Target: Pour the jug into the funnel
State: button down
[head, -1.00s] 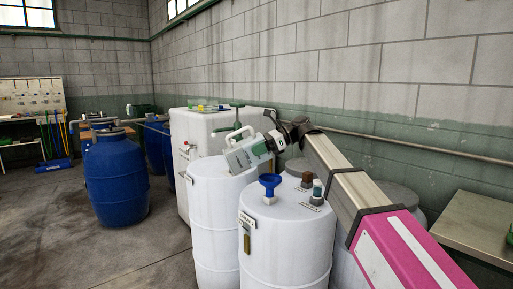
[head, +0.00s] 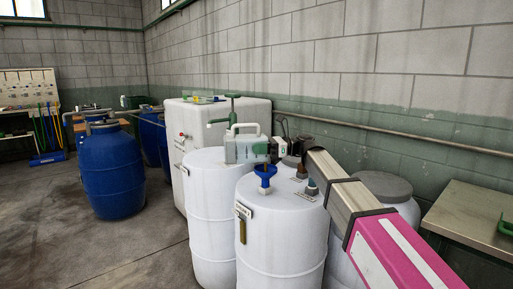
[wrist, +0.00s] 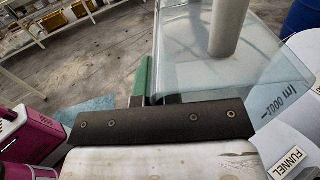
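A pale translucent jug (head: 236,151) with a handle on top hangs from my gripper (head: 268,149), roughly level in the head view. In the wrist view the jug (wrist: 205,78) shows its handle and a "1000 ml" mark beside my gripper (wrist: 155,98). The gripper is shut on the jug's side; its fingertips are partly hidden. The blue funnel (head: 265,172) stands upright on the front white drum, just below the jug's right end and the gripper. I cannot tell whether anything flows into it. In the wrist view, a "FUNNEL" label (wrist: 290,161) shows at the lower right.
The front white drum (head: 285,240) has caps (head: 311,188) right of the funnel. Another white drum (head: 208,215) and a white tank (head: 188,135) stand behind. Blue barrels (head: 111,175) stand left. A metal table (head: 475,215) is right.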

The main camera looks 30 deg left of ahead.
jog(key=shift+w+d+g+y, duration=0.4)
jog(key=shift+g+y, duration=0.25)
jog(key=shift+w+d+g+y, duration=0.35)
jog(key=shift+g+y, duration=0.3)
jog(key=shift+r, duration=0.1)
